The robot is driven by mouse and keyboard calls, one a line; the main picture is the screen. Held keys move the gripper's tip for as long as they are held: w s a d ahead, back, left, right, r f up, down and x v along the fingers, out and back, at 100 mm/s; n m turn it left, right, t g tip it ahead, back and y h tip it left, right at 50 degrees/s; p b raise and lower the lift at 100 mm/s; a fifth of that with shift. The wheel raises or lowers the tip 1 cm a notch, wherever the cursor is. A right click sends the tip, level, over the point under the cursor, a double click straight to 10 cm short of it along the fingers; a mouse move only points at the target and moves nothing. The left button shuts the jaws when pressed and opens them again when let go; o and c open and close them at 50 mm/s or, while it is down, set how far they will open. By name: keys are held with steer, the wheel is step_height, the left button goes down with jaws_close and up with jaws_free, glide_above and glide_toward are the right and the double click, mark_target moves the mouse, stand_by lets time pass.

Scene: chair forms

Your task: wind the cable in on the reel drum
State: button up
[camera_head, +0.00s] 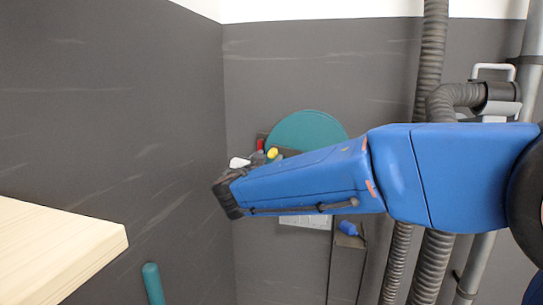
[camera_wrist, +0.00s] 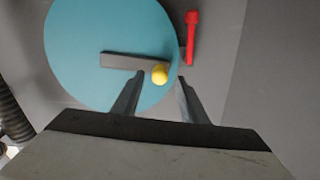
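The reel drum shows as a teal disc (camera_wrist: 85,50) on the wall in the wrist view, with a grey crank bar (camera_wrist: 122,61) across it. A yellow knob (camera_wrist: 159,74) sits at the bar's right end. My gripper (camera_wrist: 158,84) is open; its two fingers stand apart with the knob showing between their tips. I cannot tell how far the tips are from it in depth. In the head view the drum (camera_head: 312,127) and the yellow knob (camera_head: 272,153) show behind my blue arm, which hides the drum's lower part. I cannot make out the cable.
A red handle (camera_wrist: 191,38) stands just right of the drum. In the head view, a pale wooden top (camera_head: 60,250) juts in at the lower left, above a teal post (camera_head: 153,284). Ribbed dark hoses (camera_head: 430,60) and a grey pipe run down the wall at right.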

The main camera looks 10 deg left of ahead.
mark_target(271, 155)
steer(key=shift+w+d, duration=0.15)
steer(key=shift+w, duration=1.75)
jaws_close()
